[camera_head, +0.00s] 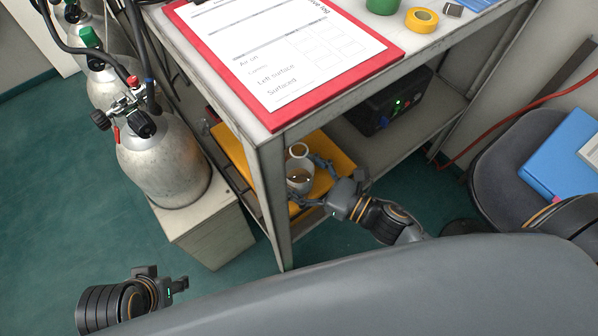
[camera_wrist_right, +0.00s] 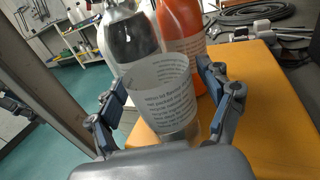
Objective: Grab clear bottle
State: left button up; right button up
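A clear bottle (camera_wrist_right: 160,100) with printed text on its side stands on the yellow surface between the fingers of my right gripper (camera_wrist_right: 165,85). In the head view, the bottle (camera_head: 299,184) shows from above on the lower shelf, and the right gripper (camera_head: 312,180) reaches in from the right with its fingers on either side of it. The fingers are spread, and small gaps seem to show beside the bottle. My left gripper (camera_head: 176,285) is low at the left, far from the bottle; its finger opening is unclear.
A silver-looking bottle (camera_wrist_right: 130,38) and an orange bottle (camera_wrist_right: 182,22) stand close behind the clear one. The bench top with a red clipboard (camera_head: 290,112) overhangs the shelf, and a bench leg (camera_head: 272,200) stands beside it. A black box (camera_head: 395,103) is farther along. Gas cylinders (camera_head: 165,165) stand left.

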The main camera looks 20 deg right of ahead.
aim_at(312, 173)
jog(key=c, duration=1)
jog(key=shift+r, duration=0.2)
jog(key=shift+c, duration=0.2)
jog(key=shift+r+p, duration=0.7)
jog(key=shift+r, duration=0.8)
jog(key=shift+s+d+r, duration=0.1)
jog(key=shift+s, duration=0.05)
jog(key=v, duration=1.7)
jog(key=shift+s+d, duration=0.2)
jog(key=shift+s, duration=0.05)
